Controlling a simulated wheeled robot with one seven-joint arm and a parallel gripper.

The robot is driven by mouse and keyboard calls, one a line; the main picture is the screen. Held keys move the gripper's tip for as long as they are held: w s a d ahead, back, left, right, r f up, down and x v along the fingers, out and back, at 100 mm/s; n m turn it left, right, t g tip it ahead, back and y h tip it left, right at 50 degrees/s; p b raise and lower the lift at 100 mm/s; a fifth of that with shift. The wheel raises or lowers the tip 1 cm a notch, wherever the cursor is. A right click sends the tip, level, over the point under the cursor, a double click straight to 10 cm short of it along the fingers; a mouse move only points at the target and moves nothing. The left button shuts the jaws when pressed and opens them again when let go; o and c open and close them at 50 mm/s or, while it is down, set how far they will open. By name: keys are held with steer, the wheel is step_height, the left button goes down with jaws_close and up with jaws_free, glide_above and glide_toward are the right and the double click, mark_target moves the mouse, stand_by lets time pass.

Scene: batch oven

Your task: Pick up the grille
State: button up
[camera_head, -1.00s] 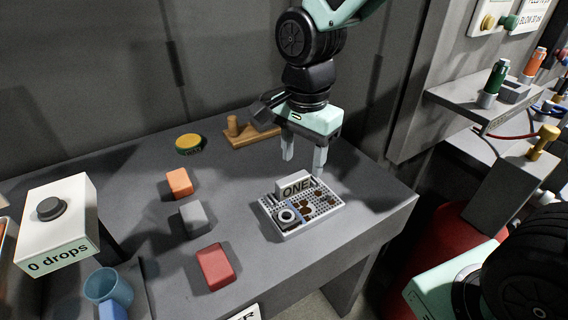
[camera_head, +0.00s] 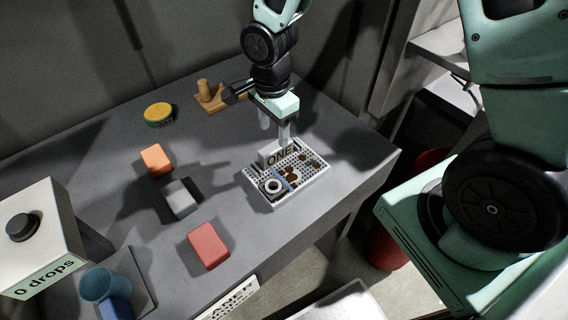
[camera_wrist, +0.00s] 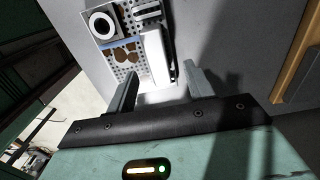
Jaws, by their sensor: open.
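The grille (camera_head: 308,176) is a pale, perforated flat tray with brown spots, lying on the grey bench. It carries an upright white block marked "ONE" (camera_head: 278,156), a white ring and a blue strip. In the wrist view the grille (camera_wrist: 133,72) shows at the upper left, with the white block (camera_wrist: 155,58) along its edge. My gripper (camera_head: 274,136) points down just above and behind the block, fingers apart and empty. In the wrist view the fingers of my gripper (camera_wrist: 158,85) stand either side of the near end of the white block; I cannot tell whether they touch it.
Orange (camera_head: 156,159), grey (camera_head: 180,197) and red (camera_head: 208,245) blocks lie left of the grille. A yellow-green round piece (camera_head: 159,114) and a wooden stand (camera_head: 210,98) are behind.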

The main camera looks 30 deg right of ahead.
mark_target(275, 145)
steer(key=shift+s+f+p, duration=0.2)
steer(key=shift+f+p, duration=0.75)
steer(key=shift+f, duration=2.4)
jaws_close()
